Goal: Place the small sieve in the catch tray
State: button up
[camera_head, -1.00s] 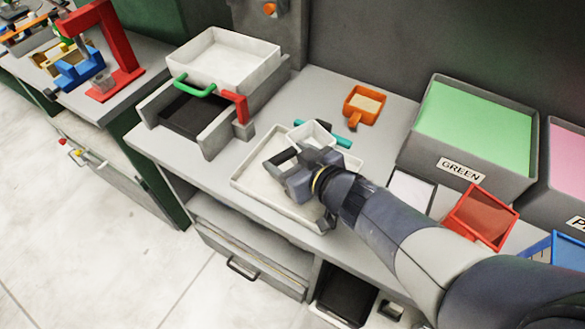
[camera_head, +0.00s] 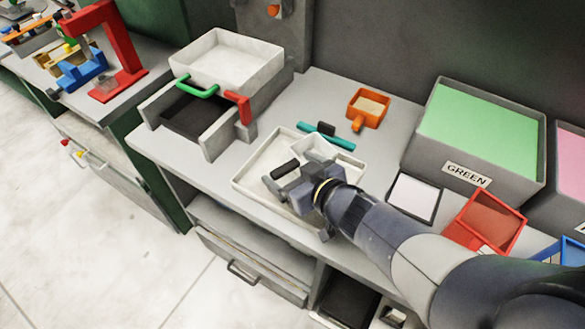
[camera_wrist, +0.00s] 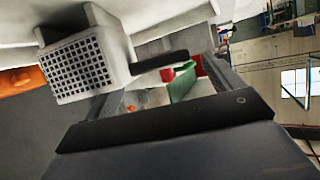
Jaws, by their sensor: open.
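The catch tray (camera_head: 247,183) is a shallow white tray near the front edge of the bench. The small white sieve (camera_head: 318,148) shows at the tray's back right, partly hidden by my gripper. In the wrist view its square mesh (camera_wrist: 78,68) faces the camera and its black handle (camera_wrist: 160,62) points right. In the head view a dark handle (camera_head: 285,168) shows by my jaws. My gripper (camera_head: 283,179) is open, low over the tray, with the handle close to its jaws. I cannot tell whether the sieve rests flat or tilted.
A teal bar (camera_head: 330,141) with a black grip lies behind the tray. An orange scoop (camera_head: 367,108) lies farther back. A pale square pad (camera_head: 413,197) lies right of the tray.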

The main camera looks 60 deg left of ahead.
jog(key=shift+r, duration=0.1)
jog(key=shift+w+d+r, duration=0.1)
jog(key=shift+d+r, duration=0.1)
jog(key=p+v, duration=0.2)
jog(key=v, duration=0.9)
jog(key=shift+d, duration=0.3)
